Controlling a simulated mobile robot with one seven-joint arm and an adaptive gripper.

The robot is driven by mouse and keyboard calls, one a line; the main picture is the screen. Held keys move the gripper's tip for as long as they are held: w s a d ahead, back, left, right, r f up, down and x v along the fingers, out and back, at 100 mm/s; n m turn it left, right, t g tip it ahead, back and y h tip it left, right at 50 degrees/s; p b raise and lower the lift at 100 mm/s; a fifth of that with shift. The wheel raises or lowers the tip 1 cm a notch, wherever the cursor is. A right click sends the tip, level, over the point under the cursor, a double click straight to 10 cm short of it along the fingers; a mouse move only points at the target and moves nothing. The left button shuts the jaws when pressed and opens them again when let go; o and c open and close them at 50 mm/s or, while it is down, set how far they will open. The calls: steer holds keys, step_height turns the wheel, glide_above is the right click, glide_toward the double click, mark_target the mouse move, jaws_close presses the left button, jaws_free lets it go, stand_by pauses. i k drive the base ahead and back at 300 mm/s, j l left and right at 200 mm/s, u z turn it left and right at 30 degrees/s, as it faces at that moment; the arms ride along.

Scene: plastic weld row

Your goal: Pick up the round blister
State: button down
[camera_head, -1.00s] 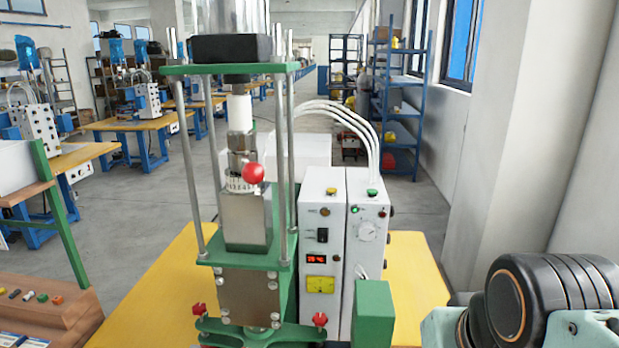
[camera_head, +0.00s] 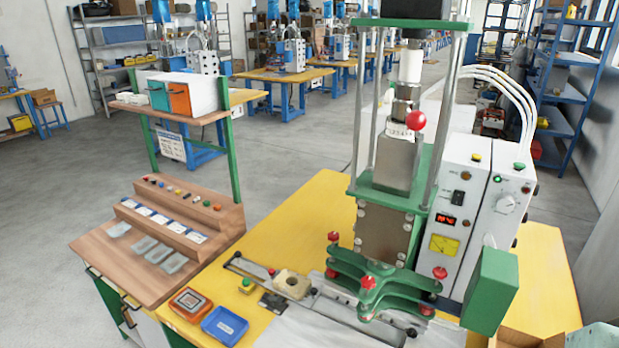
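Several clear, greyish blisters lie in a row on the flat front of the brown wooden sorting stand (camera_head: 100,262) at the left. The leftmost blister (camera_head: 118,229) lies a little apart from the others. The other blisters (camera_head: 145,245) lie close together to its right, up to the one nearest the stand's right side (camera_head: 175,263). They are too small to tell which one is round. My gripper is not in view.
The stand's steps hold white-and-blue cards (camera_head: 160,218) and small coloured parts (camera_head: 180,191). On the yellow table (camera_head: 290,225) are an orange tray (camera_head: 190,303), a blue tray (camera_head: 225,326) and a green-framed press (camera_head: 390,235). An open cardboard box (camera_head: 515,338) is at the lower right.

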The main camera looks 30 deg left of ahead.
mark_target(119, 230)
steer(key=k+u, duration=0.2)
steer(key=u, duration=0.15)
steer(key=k+j+u, duration=0.1)
steer(key=u, duration=0.2)
steer(key=j+u, duration=0.1)
steer(key=u, duration=1.15)
steer(key=i+j, duration=0.2)
steer(key=j, duration=0.15)
steer(key=i+j+u, duration=0.1)
steer(key=i+j, duration=0.3)
steer(key=i+j+z, duration=0.1)
steer(key=j, duration=0.3)
steer(key=z, duration=1.25)
steer(key=u, duration=1.35)
steer(key=i, duration=0.05)
